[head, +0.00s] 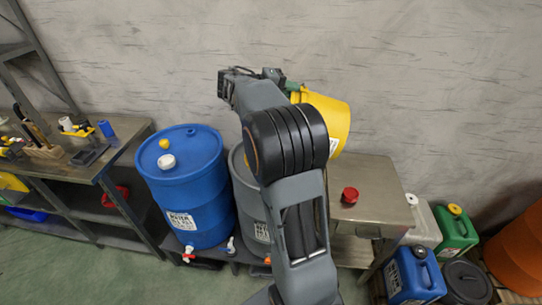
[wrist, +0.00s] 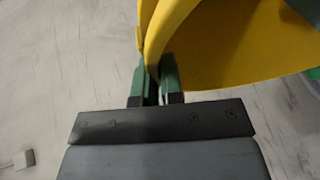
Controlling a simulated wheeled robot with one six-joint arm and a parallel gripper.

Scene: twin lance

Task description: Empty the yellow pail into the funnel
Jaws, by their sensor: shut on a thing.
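The yellow pail (head: 335,115) is held up above the metal table, behind my arm in the head view, and looks tilted. My gripper (wrist: 157,75) has its green fingers shut on the pail's rim. The wrist view shows the pail (wrist: 205,75) close up, with part of its curved wall; its contents cannot be made out. In the head view my arm hides part of the pail and most of the gripper (head: 288,85). I cannot make out a funnel in either view.
A blue drum (head: 185,195) and a grey drum (head: 247,200) stand left of the metal table (head: 378,195), which bears a red cap (head: 350,195). Blue (head: 412,275) and green (head: 455,232) jerrycans stand at right. A workbench (head: 75,165) with tools is at left.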

